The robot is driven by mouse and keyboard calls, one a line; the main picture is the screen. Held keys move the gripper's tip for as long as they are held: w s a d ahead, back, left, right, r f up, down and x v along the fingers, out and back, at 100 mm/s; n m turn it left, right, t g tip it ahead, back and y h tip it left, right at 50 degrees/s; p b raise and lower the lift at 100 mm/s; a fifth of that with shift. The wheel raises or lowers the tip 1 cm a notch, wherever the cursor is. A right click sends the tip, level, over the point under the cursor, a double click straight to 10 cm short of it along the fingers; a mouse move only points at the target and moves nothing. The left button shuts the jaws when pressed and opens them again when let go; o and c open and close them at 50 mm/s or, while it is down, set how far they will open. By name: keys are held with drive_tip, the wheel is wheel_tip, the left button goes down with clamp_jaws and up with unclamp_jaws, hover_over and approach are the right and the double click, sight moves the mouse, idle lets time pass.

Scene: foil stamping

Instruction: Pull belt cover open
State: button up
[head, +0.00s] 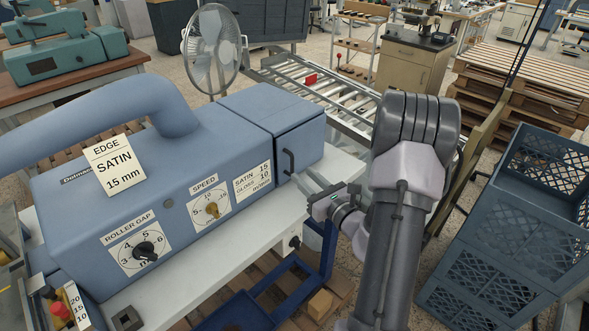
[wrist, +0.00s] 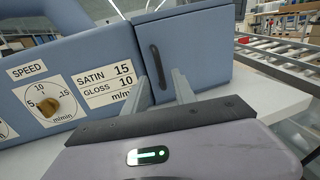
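The belt cover (head: 301,138) is the blue box-like end section at the right of the blue machine (head: 150,210). It looks shut, with a narrow seam between it and the main body. Its dark upright bar handle (head: 288,162) is on the front face, near the seam. The wrist view shows the cover (wrist: 195,50) and the handle (wrist: 158,66) ahead of my gripper. My gripper (head: 297,182) is open, its two pale fingers pointing at the handle. In the wrist view my gripper (wrist: 163,85) has one finger on each side of the handle's lower end. I cannot tell whether they touch it.
The machine stands on a white bench (head: 190,275). A roller conveyor (head: 330,95) and a fan (head: 211,50) are behind. Blue crates (head: 510,230) stand at the right. A blue frame (head: 290,290) is below the bench edge.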

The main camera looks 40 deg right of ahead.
sight(293, 166)
drive_tip(key=w, duration=0.5)
drive_tip(key=shift+w+d, duration=0.1)
drive_tip(key=shift+d, duration=0.2)
drive_tip(key=shift+c, duration=0.4)
clamp_jaws()
idle(0.6)
